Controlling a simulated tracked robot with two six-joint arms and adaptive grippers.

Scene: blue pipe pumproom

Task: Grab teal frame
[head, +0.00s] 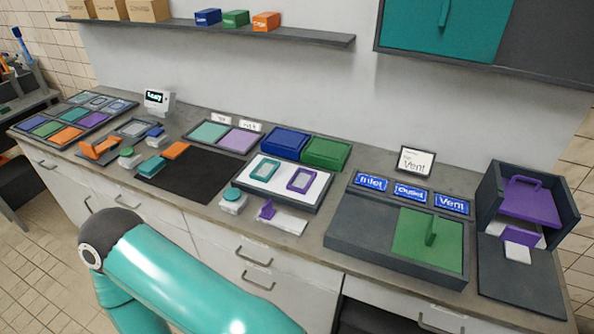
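The teal frame (251,175) is a small rounded rectangular ring. It lies flat on the left part of a white panel in a dark-edged tray (292,206) on the counter. A purple frame (301,179) of similar shape lies to its right on the same panel. One of my teal arms crosses the bottom left of the view, in front of the counter, and its gripper is out of the picture. The other gripper is not in view either. Nothing covers the teal frame.
A black mat (190,185) lies left, and a box with a green lid (425,250) stands right.

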